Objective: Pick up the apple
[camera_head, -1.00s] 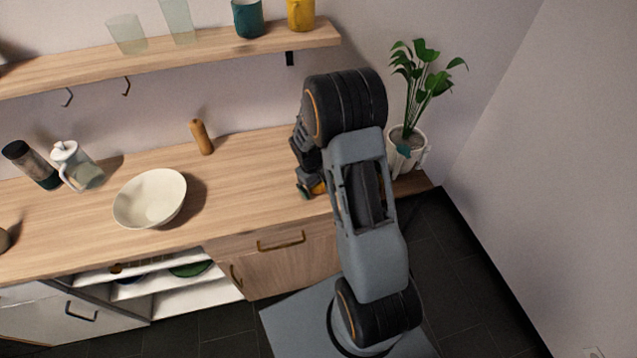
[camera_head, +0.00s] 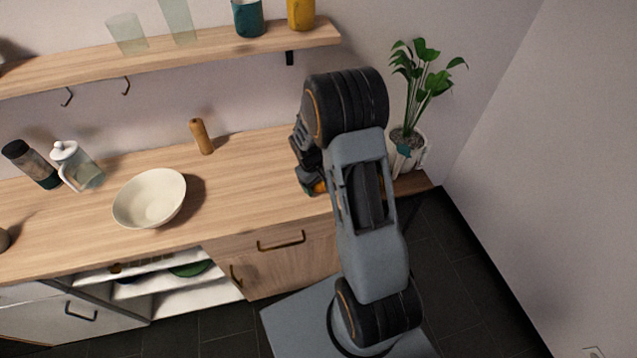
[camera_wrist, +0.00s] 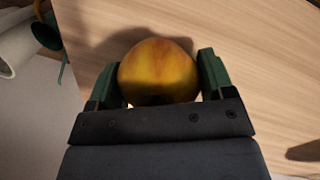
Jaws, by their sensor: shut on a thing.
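The apple (camera_wrist: 158,70), yellow with an orange-red blush, sits between the two green fingers of my gripper (camera_wrist: 158,80) in the wrist view. The fingers touch it on its left and right sides, so my gripper is shut on it. The wooden counter (camera_wrist: 240,40) lies below, with a shadow beside the apple. In the head view a small orange bit of the apple (camera_head: 320,187) shows beside my arm near the counter's right part. Most of the apple and my gripper there are hidden by my arm.
A white bowl (camera_head: 150,198) stands on the counter to the left, with a wooden mill (camera_head: 201,136) behind it. A potted plant (camera_head: 405,152) stands close on the right. A shelf (camera_head: 200,48) with cups hangs above. The counter between bowl and arm is clear.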

